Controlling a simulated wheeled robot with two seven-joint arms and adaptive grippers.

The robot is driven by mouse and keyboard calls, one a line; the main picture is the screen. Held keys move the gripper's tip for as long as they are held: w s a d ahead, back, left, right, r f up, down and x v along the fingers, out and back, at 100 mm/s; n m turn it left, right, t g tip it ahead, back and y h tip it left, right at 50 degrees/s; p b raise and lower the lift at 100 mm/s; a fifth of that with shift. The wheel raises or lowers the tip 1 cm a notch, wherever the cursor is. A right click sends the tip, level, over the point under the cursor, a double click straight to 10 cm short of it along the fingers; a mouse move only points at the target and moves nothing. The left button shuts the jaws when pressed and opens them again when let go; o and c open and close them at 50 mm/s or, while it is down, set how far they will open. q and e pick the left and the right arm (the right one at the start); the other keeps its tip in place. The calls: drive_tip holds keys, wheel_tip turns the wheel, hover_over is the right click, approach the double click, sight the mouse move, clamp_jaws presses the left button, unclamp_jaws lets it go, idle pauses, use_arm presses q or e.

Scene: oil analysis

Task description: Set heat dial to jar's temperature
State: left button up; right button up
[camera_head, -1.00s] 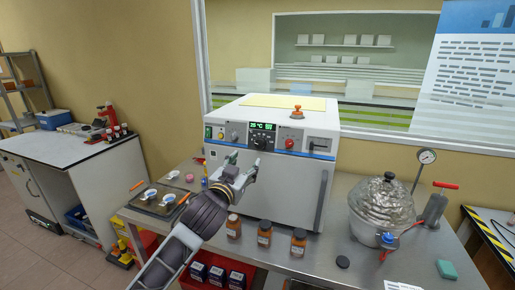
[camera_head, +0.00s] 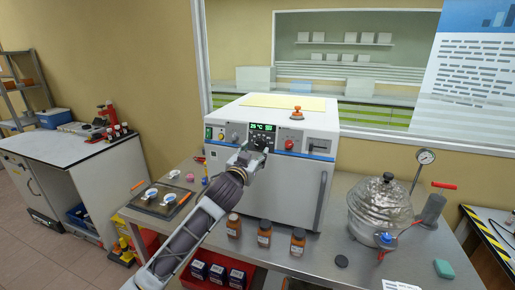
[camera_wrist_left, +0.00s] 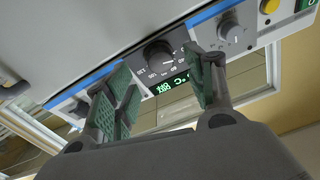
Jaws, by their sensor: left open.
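The heat dial (camera_wrist_left: 160,55) is a black knob with a numbered scale on the oven's front panel. A green digital display (camera_head: 263,127) sits by it; its digits are too small to read surely. My left gripper (camera_wrist_left: 162,80) is open, its green-padded fingers to either side of the dial in the wrist view; I cannot tell whether they touch it. In the head view the gripper (camera_head: 252,158) is at the panel and partly covers the dial. Three brown jars (camera_head: 233,226) (camera_head: 264,233) (camera_head: 298,241) stand in front of the oven; their labels are unreadable.
The white oven (camera_head: 280,185) stands on a steel table (camera_head: 330,260). A tray (camera_head: 150,206) is at left. Other knobs (camera_wrist_left: 230,32) flank the dial.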

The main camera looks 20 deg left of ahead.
sight(259, 146)
use_arm(q)
drive_tip(key=shift+w+d+p, duration=0.1)
drive_tip(key=shift+w+p, duration=0.2)
drive_tip(key=shift+w, duration=1.85)
use_arm(e)
drive_tip(key=shift+d+r, duration=0.35)
drive_tip(key=shift+d, duration=0.15)
use_arm(q)
drive_tip(key=c, duration=1.1)
drive_tip(key=shift+o, duration=0.2)
use_arm(e)
drive_tip(key=shift+a, duration=0.4)
